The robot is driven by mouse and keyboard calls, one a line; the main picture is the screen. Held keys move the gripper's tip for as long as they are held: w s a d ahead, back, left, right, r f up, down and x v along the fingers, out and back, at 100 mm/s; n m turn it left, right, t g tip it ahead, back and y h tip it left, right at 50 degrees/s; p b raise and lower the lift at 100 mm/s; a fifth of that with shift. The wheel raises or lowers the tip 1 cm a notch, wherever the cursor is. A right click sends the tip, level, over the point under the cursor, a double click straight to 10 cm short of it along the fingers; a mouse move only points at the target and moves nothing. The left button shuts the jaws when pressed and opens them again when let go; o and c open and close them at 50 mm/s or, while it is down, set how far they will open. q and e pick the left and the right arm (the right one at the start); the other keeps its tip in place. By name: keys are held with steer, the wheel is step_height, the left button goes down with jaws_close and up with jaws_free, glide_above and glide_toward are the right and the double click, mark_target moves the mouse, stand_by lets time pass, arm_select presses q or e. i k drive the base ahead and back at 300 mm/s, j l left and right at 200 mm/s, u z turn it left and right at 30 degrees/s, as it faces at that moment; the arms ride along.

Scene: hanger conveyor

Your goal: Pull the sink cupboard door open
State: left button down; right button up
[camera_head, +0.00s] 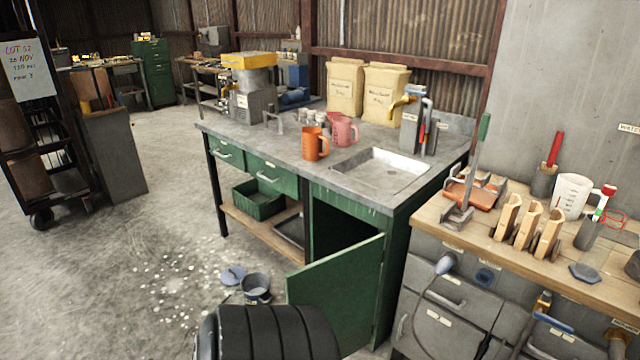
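The sink cupboard door (338,292) is a green panel below the sink at lower centre. It stands swung outward at an angle, with its free edge towards the lower left and its other edge at the cupboard's front right corner. Behind it the dark inside of the cupboard (340,224) shows. The steel sink (382,172) is set in the grey worktop (270,142) above. A black ribbed shape at the bottom edge covers the floor just left of the door's lower part.
A wooden-topped bench (425,220) holding tools stands close on the right. Open concrete floor (130,250) lies to the left.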

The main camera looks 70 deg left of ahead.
mark_target(343, 285)
steer(key=k+j+z, duration=0.15)
steer(key=j, duration=0.35)
steer(key=k+j+z, duration=0.15)
steer(key=j, duration=0.35)
steer(key=k+j+z, duration=0.1)
steer(key=k+j, duration=0.15)
steer(key=j, duration=0.2)
steer(key=k+j+z, duration=0.15)
steer(key=j, duration=0.25)
steer(key=k+j+z, duration=0.15)
steer(key=k+j, duration=0.2)
